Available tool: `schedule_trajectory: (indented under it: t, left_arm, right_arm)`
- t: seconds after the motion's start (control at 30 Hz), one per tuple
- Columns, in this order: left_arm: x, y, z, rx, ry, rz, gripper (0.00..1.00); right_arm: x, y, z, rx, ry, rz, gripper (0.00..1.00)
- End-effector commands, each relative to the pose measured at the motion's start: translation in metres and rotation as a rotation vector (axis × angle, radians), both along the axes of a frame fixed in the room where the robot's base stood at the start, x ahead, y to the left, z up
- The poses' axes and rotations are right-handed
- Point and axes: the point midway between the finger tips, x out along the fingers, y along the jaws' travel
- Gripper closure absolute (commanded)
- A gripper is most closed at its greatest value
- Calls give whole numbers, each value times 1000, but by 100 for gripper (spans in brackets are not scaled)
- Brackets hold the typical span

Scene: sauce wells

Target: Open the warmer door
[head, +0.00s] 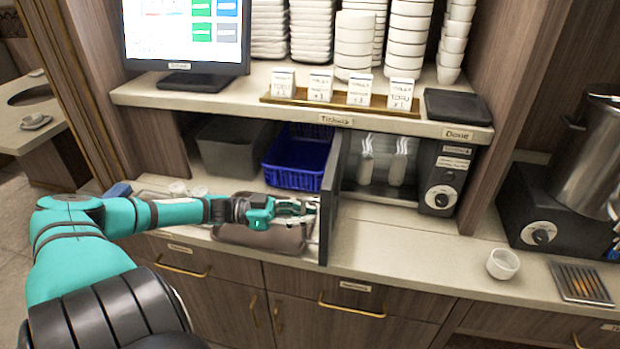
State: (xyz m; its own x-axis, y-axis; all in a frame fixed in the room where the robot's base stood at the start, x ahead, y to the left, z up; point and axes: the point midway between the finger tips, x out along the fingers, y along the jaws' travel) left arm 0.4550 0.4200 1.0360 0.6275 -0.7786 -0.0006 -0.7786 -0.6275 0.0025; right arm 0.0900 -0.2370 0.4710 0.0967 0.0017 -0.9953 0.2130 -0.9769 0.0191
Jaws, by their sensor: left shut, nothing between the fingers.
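The warmer stands on the counter under the shelf, with a dark control panel and knob (440,196) at its right side. Its dark door (328,212) stands swung out from the left side of the opening, roughly edge-on to me. Two white bottles (397,168) show inside the open warmer. My left gripper (308,208) is shut and empty, on the left of the door, with its fingertips close to the door's outer side. I cannot tell whether they touch it. My right gripper is not in view.
A blue basket (296,160) and a grey bin (232,147) sit left of the warmer. A dark rounded item (262,237) lies below my left gripper. A white cup (503,264) and a slotted tray (582,284) stand at the right. The counter before the warmer is clear.

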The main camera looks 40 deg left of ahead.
Motion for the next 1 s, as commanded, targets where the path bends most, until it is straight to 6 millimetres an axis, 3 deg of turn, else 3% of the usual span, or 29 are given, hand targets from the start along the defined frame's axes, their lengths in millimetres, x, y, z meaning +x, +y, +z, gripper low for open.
schedule_trajectory:
  t: [0.33, 0.6, 1.0]
  left_arm:
    - [-1, 0, -1, -1, 2, -2, 100]
    - [0, 0, -1, -1, 1, -1, 66]
    - [-7, 9, -2, 1, 5, 2, 66]
  right_arm:
    - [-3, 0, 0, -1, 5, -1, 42]
    - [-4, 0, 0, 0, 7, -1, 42]
    - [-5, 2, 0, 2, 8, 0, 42]
